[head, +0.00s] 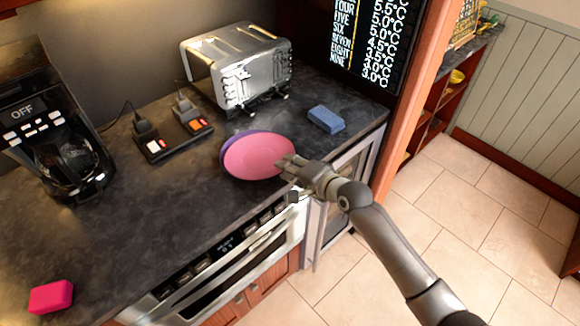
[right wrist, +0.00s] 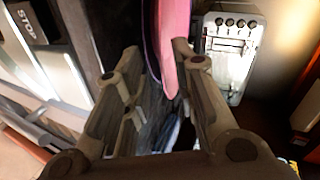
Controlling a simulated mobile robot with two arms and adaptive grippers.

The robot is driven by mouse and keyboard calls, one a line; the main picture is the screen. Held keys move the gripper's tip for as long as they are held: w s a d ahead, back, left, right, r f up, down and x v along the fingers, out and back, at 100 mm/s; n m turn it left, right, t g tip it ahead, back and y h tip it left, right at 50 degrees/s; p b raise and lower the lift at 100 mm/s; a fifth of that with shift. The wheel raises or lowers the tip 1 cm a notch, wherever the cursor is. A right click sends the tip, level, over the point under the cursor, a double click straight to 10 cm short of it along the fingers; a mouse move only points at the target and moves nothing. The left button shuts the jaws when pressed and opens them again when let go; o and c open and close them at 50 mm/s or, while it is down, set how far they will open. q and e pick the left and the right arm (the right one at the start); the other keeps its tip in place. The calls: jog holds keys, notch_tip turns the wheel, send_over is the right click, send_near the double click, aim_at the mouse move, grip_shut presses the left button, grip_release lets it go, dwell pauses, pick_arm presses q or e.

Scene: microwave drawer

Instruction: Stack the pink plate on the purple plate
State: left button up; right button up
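The pink plate (head: 261,157) lies on top of the purple plate (head: 224,150) on the dark counter, slightly offset. Only a thin purple rim shows along the upper left. My right gripper (head: 287,162) is at the right edge of the pink plate. In the right wrist view, its fingers (right wrist: 157,55) stand apart, with the edge of the pink plate (right wrist: 174,45) between them, close to the right finger. A dark purple edge (right wrist: 152,55) shows beside the pink one. Whether a finger touches the plate is unclear. My left gripper is not in view.
A toaster (head: 237,68) stands behind the plates, with a blue sponge (head: 326,119) to their right. A switched power strip (head: 173,137) and coffee maker (head: 55,140) are to the left. A pink sponge (head: 51,297) lies front left. The counter's left-middle is clear.

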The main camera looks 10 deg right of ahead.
jog(key=shift+r, duration=0.3)
jog(key=b+v, duration=0.1)
jog(key=v, duration=1.1)
jog(key=shift+r, duration=0.2)
